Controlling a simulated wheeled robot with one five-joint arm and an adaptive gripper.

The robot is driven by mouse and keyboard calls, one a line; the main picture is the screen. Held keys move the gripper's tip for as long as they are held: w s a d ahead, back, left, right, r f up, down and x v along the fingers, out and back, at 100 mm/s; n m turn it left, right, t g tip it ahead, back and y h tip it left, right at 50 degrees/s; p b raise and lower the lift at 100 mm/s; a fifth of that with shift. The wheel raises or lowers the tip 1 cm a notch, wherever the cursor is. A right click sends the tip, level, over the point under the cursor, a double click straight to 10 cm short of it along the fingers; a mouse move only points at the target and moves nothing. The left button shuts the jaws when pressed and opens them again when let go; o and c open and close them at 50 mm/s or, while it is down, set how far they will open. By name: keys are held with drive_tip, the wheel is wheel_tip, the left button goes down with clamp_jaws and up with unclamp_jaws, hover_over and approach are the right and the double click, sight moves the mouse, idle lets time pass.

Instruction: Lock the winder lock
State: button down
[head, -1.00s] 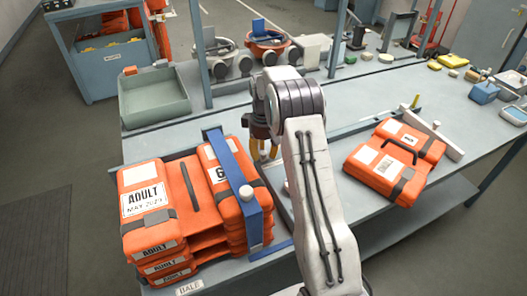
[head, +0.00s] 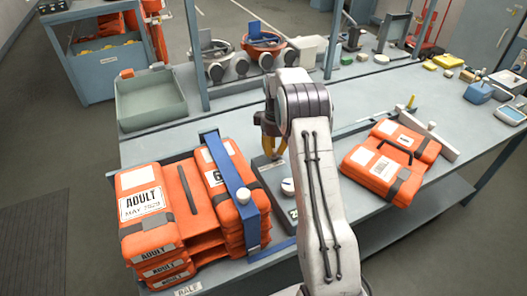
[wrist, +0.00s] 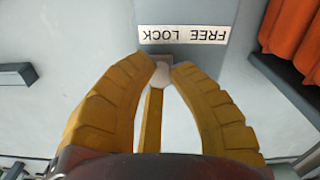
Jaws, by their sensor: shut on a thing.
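The winder lock shows in the wrist view as a small white knob (wrist: 161,75) on a yellow lever (wrist: 152,118). My gripper (wrist: 167,67) has its two yellow fingers closed in on the knob, one on each side. A white label (wrist: 183,34) reading FREE LOCK, upside down here, lies just past the fingertips. The knob is beside the LOCK half of it. In the head view my gripper (head: 272,149) is low over the bench, right of the orange stack; my arm hides part of the winder there.
The strapped stack of orange life jackets (head: 150,200) stands close on the left. A white round knob (head: 288,187) on a dark base is just in front of my gripper. More orange jackets (head: 380,170) lie to the right. A grey-green tray (head: 150,108) sits back left.

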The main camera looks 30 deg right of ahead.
sight(275, 150)
drive_tip(key=shift+d, duration=0.2)
drive_tip(key=c, duration=1.1)
unclamp_jaws()
drive_tip(key=shift+d, duration=0.1)
wheel_tip(275, 150, up, 12)
drive_tip(key=shift+f, duration=0.1)
